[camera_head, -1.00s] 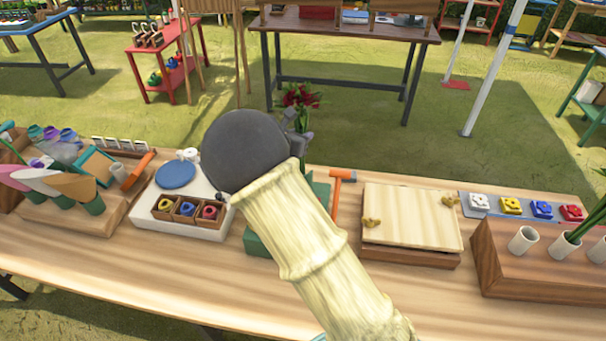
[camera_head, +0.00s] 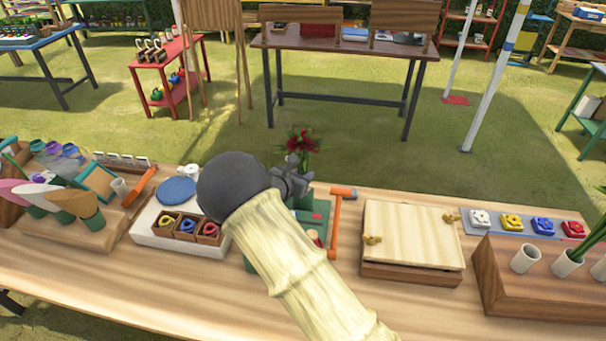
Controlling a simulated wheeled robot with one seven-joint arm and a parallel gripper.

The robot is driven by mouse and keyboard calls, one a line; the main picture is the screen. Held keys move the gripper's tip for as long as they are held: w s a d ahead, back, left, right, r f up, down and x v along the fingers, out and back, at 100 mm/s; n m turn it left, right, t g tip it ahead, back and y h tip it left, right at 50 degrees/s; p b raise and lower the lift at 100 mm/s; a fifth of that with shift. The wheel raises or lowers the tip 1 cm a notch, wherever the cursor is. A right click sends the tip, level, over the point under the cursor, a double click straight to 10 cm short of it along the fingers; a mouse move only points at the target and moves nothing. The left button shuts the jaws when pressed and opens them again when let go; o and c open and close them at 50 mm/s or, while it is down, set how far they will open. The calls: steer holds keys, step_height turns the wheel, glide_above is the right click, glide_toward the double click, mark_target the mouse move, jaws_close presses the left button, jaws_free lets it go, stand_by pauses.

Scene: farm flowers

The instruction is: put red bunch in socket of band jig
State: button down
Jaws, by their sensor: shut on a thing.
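The red bunch (camera_head: 301,141) has dark red blooms with green leaves and stands upright above the far side of the work table. My gripper (camera_head: 298,180) is shut on it, around its lower part. The band jig, a green block (camera_head: 318,220) with an orange lever frame (camera_head: 337,222), sits right beneath and beside the gripper. My arm hides the left part of the jig. Its socket is hidden, so I cannot tell whether the stems are inside it or just above it.
Left of the jig is a white board with a blue disc (camera_head: 176,190) and small compartments of coloured rings (camera_head: 188,228). Right is a lidded wooden box (camera_head: 412,234), then a wooden block with white tubes (camera_head: 525,258). The table's front strip is clear.

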steer(key=shift+f, duration=0.1)
steer(key=c, duration=1.3)
jaws_free()
steer(key=shift+o, duration=0.2)
steer(key=shift+s, duration=0.1)
steer(key=b+v, duration=0.1)
steer(key=v, duration=1.1)
steer(key=shift+b, duration=0.4)
steer(key=shift+d, duration=0.1)
